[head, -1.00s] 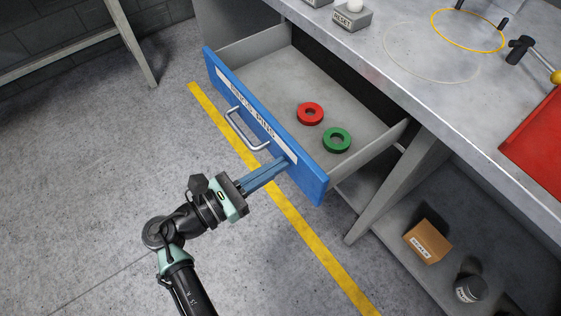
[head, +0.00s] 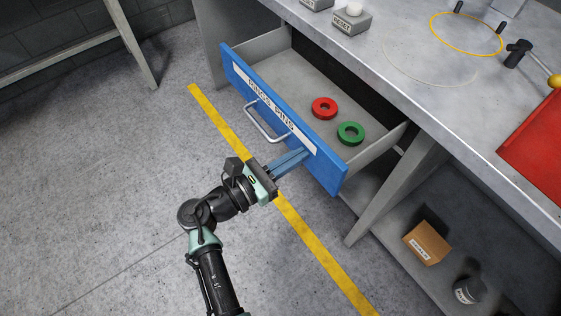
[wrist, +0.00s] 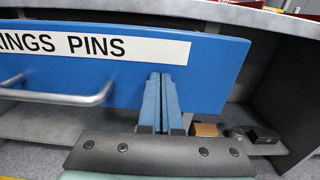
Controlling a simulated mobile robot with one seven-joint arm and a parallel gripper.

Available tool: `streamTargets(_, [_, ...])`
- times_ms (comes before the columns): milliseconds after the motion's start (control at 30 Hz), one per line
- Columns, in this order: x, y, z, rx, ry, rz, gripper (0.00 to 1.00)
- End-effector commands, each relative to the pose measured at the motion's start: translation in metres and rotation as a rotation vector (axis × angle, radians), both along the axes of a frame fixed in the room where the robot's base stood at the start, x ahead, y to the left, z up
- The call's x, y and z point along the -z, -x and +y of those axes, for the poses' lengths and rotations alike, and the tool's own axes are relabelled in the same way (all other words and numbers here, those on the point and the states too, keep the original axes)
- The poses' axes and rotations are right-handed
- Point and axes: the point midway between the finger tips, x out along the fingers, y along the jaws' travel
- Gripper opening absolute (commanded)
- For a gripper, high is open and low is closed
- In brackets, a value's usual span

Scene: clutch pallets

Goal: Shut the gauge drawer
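The gauge drawer (head: 328,172) is partly open under the workbench, with a blue front, a bar handle (head: 267,124) and a white label; "INGS PINS" can be read in part. The blue front also fills much of the wrist view (wrist: 215,75). A red ring (head: 324,108) and a green ring (head: 351,133) lie inside. My gripper (head: 305,154) has its blue fingers together and empty, with their tips at the drawer front, right of the handle. They appear to touch it. The wrist view shows the fingers (wrist: 160,78) side by side against the blue panel.
The grey bench top (head: 400,90) holds a reset button box (head: 351,20), a yellow hoop and a red tray (head: 540,150). A cardboard box (head: 427,242) and a dark jar (head: 468,289) stand on the lower shelf. The floor left of the drawer is clear.

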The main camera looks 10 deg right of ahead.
Motion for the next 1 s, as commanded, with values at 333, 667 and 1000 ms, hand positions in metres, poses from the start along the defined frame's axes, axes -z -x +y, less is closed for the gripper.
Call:
streamTargets(333, [0.001, -0.047, -0.085, 0.009, -0.001, -0.003, 0.00])
streamTargets(667, [0.002, -0.082, -0.145, 0.006, 0.000, -0.002, 0.00])
streamTargets(1000, [0.000, -0.097, -0.170, 0.002, 0.000, -0.001, 0.00])
